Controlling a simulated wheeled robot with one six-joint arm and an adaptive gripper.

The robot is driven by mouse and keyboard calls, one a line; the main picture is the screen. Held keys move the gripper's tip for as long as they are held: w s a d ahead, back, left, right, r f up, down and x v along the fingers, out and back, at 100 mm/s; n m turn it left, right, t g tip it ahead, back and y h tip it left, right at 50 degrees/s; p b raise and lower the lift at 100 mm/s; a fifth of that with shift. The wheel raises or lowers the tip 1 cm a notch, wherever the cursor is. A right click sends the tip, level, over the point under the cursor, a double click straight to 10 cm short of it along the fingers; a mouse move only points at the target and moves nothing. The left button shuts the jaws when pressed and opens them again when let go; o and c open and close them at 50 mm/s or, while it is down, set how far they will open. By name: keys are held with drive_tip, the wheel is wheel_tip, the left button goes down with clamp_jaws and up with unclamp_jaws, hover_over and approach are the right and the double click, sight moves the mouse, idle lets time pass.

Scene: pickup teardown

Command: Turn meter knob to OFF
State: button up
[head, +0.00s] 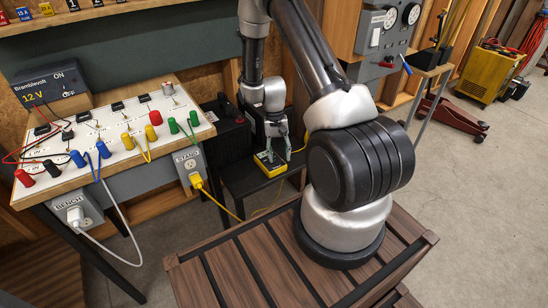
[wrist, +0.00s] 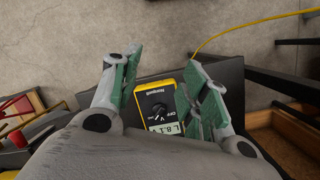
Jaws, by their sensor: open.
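The yellow meter (head: 270,163) lies on a small dark stand below my gripper (head: 278,141) in the head view. In the wrist view the meter (wrist: 141,88) shows a black face with a round dark knob (wrist: 158,108), OFF and V lettering, and a lit display (wrist: 166,129) near the bottom. The lettering is upside down there, and the knob's exact setting is too small to tell. My gripper (wrist: 163,72) is open and empty, its green-padded fingers to either side of the meter. Whether they touch it cannot be told.
A bench panel (head: 110,125) with coloured terminals and wires stands left of the stand. A black box (head: 228,133) sits beside my gripper. A yellow cord (head: 222,205) runs from the STAND outlet (head: 190,170) past the stand. A wooden slatted surface (head: 225,270) fills the front.

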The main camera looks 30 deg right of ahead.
drive_tip(key=w+m+t, duration=0.1)
drive_tip(key=w, duration=0.1)
drive_tip(key=w+d+f+t, duration=0.1)
drive_tip(key=w, duration=0.2)
drive_tip(key=w+f+m+t, duration=0.1)
drive_tip(key=w, duration=0.2)
drive_tip(key=shift+w+d+f+m, duration=0.15)
drive_tip(key=shift+w+d+m, duration=0.1)
drive_tip(key=shift+d+m, duration=0.1)
drive_tip(key=shift+f, duration=0.25)
wheel_tip(320, 180, down, 7)
drive_tip(key=shift+f, duration=0.1)
drive_tip(key=shift+c, duration=0.4)
drive_tip(key=c, duration=0.9)
